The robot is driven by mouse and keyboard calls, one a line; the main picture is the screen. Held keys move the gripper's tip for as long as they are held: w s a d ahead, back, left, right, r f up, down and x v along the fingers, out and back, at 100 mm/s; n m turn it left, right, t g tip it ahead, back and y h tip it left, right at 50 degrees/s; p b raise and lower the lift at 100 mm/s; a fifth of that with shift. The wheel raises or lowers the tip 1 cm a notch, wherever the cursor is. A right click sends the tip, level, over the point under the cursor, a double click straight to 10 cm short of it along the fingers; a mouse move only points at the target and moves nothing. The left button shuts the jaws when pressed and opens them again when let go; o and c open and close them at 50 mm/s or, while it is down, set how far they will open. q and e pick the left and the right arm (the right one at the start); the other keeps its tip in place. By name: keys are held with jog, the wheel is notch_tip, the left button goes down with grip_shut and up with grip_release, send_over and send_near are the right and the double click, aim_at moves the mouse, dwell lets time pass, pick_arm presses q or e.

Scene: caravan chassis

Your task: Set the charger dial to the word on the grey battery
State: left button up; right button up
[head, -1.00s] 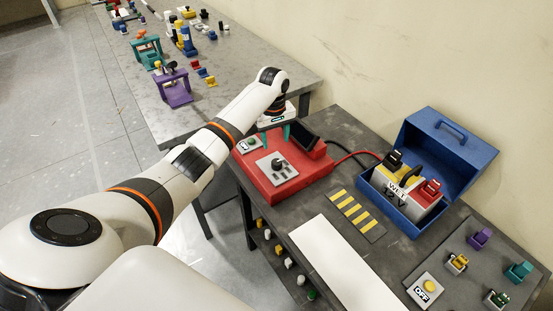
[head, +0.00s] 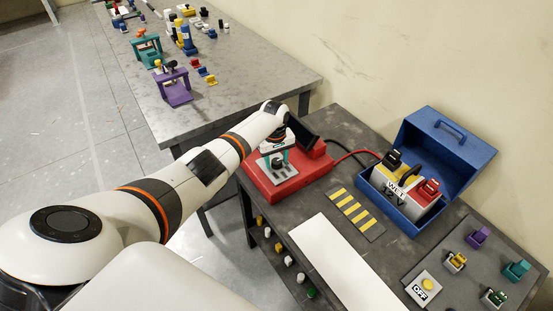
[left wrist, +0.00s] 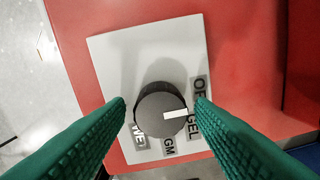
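The red charger (head: 290,186) sits on the near bench, and its pale dial plate shows in the left wrist view. The dial (left wrist: 162,110) is a dark round knob with a white pointer. The pointer aims right, nearest the GEL label (left wrist: 193,124), with OFF above it. AGM and WET (left wrist: 138,136) lie below and left, partly covered. My left gripper (left wrist: 162,103) is open, its green fingers on either side of the knob with small gaps. It also shows in the head view (head: 275,159). The grey battery (head: 399,187) stands in the blue box and reads WET. My right gripper is out of view.
A yellow-striped plate (head: 355,214), a white sheet (head: 345,268) and an OFF button (head: 427,285) lie nearer. Another table with small items stands behind.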

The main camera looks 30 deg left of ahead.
pick_arm(q)
jog(key=c, duration=0.8)
jog(key=shift+o, duration=0.2)
